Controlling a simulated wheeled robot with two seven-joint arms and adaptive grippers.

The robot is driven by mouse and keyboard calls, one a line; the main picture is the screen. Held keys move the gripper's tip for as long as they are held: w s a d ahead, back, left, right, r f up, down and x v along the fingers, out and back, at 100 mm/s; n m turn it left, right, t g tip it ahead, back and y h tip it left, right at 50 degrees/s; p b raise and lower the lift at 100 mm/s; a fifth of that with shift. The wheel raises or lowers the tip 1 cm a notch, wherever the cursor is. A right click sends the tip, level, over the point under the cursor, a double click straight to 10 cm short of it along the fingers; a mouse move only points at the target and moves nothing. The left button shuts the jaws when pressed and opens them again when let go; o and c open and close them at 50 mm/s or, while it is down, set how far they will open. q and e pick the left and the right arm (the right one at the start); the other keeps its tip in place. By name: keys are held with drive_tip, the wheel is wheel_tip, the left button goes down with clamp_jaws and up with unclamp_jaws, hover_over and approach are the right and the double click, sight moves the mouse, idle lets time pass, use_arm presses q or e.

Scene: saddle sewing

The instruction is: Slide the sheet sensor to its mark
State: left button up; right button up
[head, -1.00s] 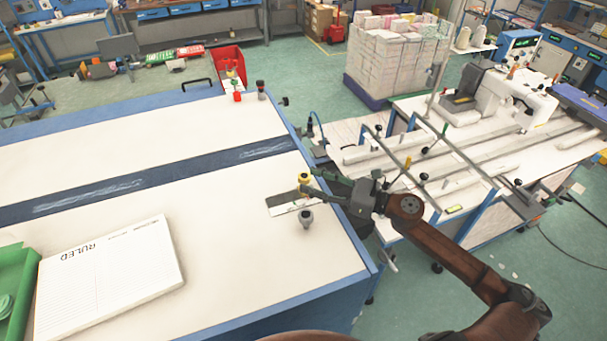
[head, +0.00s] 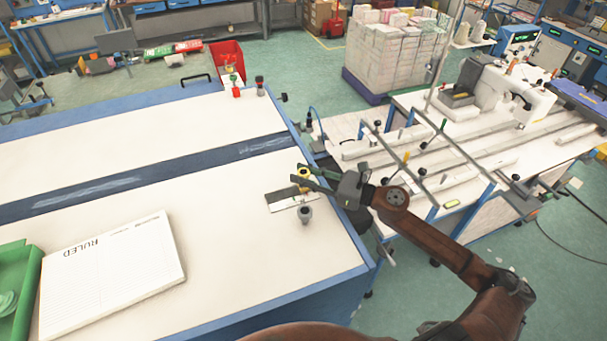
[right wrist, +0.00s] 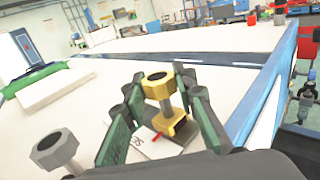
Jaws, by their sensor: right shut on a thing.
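The sheet sensor (right wrist: 158,86) is a yellow piece with a hexagonal ringed top on a short post and a yellow base. It stands on a small dark and white plate (head: 285,200) near the right edge of the white table. My right gripper (head: 298,176) reaches in from the right and is shut on it; in the right wrist view its green fingers (right wrist: 160,85) stand on both sides of the sensor. A small red mark (right wrist: 157,137) shows on the plate beside the base. The fingers partly hide the sensor and plate. My left gripper is out of view.
A grey knob-topped post (head: 305,213) stands close in front of the plate. A ruled pad (head: 110,275) and a green tray (head: 30,285) lie at the left. A dark strip (head: 150,180) crosses the table. A red bin (head: 228,62) stands at the back.

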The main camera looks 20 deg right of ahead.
clamp_jaws()
drive_tip(key=a, duration=0.3)
drive_tip(key=shift+a+p, duration=0.15)
drive_tip(key=shift+p, duration=0.2)
drive_tip(key=shift+w+a, duration=0.1)
drive_tip(key=shift+a, duration=0.35)
drive_tip(key=o, duration=0.8)
unclamp_jaws()
